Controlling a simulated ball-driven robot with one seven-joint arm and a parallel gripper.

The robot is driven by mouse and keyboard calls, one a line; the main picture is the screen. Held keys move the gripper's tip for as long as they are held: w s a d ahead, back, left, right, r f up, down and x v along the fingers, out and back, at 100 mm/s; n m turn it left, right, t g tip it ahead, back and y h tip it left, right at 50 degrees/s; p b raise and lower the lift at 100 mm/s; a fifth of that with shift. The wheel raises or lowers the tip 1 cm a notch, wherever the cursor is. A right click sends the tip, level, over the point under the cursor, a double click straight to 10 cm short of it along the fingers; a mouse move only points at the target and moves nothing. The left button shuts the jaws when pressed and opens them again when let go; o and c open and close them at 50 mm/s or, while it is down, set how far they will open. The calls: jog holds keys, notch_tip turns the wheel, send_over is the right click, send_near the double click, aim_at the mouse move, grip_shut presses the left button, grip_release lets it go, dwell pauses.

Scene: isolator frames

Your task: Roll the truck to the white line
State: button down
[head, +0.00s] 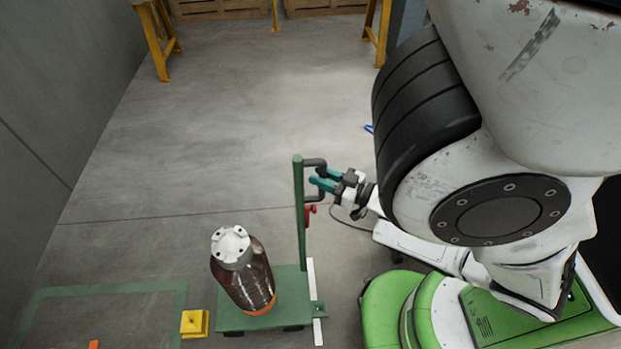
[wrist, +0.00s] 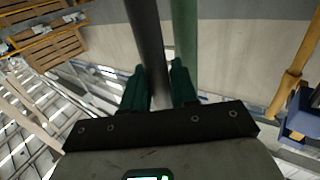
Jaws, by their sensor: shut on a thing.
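The truck (head: 291,290) is a low green platform with an upright green post and a dark handle (head: 316,162) at the post's top. A brown bottle with a white-grey cap (head: 243,277) stands on the deck. The white line (head: 318,333) runs along the deck's right edge, and a green tab of the truck lies across it. My gripper (head: 319,180) is shut on the dark handle, right of the post. In the wrist view, the handle bar (wrist: 146,40) passes between the teal fingers (wrist: 158,88), with the green post (wrist: 186,40) beside it.
A yellow block (head: 195,323) sits on the floor just left of the deck. A green floor outline (head: 110,289) lies farther left. Yellow stands (head: 158,45) and wooden crates (head: 220,8) are at the back. The floor behind the truck is clear.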

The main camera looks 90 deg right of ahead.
jog(key=shift+s, duration=0.4)
jog(key=c, duration=1)
grip_release()
jog(key=shift+c, duration=0.2)
jog(key=b+v, duration=0.1)
jog(key=v, duration=0.9)
jog(key=shift+s+a, duration=0.25)
jog(key=shift+s, duration=0.05)
